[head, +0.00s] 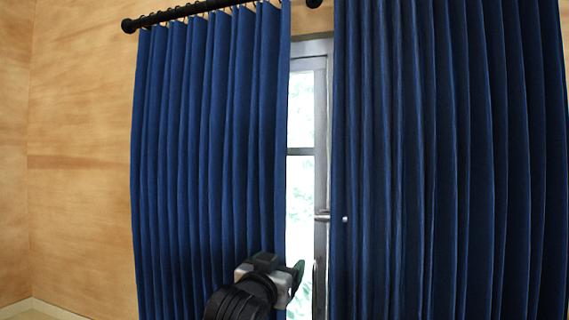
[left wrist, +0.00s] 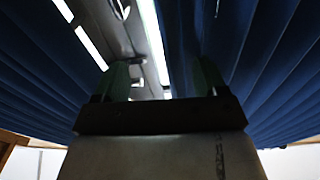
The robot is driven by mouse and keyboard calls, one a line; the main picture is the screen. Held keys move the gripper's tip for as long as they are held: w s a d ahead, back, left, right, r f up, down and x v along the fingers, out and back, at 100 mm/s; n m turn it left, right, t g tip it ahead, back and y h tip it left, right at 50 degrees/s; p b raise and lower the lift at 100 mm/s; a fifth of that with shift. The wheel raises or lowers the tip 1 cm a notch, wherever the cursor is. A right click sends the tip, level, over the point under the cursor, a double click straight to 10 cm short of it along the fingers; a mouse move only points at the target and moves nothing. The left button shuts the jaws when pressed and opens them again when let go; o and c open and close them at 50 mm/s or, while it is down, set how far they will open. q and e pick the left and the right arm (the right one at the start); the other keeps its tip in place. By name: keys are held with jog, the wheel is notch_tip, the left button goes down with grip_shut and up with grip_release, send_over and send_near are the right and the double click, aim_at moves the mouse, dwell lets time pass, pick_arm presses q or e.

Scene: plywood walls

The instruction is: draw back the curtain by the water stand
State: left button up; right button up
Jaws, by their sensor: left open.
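Two dark blue pleated curtain panels hang over a glazed door: a left panel (head: 205,150) and a right panel (head: 440,150). A narrow gap between them shows the door's grey frame (head: 320,130) and bright panes. My left gripper (head: 296,278) is low at the inner edge of the left panel, in front of the gap. In the left wrist view its two green fingers (left wrist: 162,80) stand apart, with door frame and bright glass seen beyond them. Blue cloth (left wrist: 268,60) is close by the right finger; I cannot tell if it touches. The water stand and my right gripper are not in view.
A black curtain rod (head: 165,15) with rings carries the left panel. A metal door handle (head: 328,217) sticks out in the gap beside the right panel. The plywood wall (head: 80,150) to the left is bare, with a pale skirting board at the floor.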

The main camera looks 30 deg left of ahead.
aim_at(273, 171)
pick_arm(q)
jog(key=s+a+r+n+t+y, duration=0.1)
jog(key=s+r+t, duration=0.1)
jog(key=r, duration=0.6)
jog(key=s+a+r+t+y, duration=0.1)
jog(key=s+r, duration=0.1)
jog(key=r, duration=0.5)
jog(key=p+x, duration=0.2)
jog(key=x, duration=0.1)
jog(key=p+x, duration=0.2)
jog(key=x, duration=0.1)
jog(key=p+x, duration=0.2)
jog(key=x, duration=0.1)
jog(key=shift+d+r, duration=0.15)
jog(key=shift+r, duration=0.15)
jog(key=shift+w+r+p, duration=0.1)
jog(key=shift+w+p, duration=0.35)
jog(key=shift+w, duration=0.15)
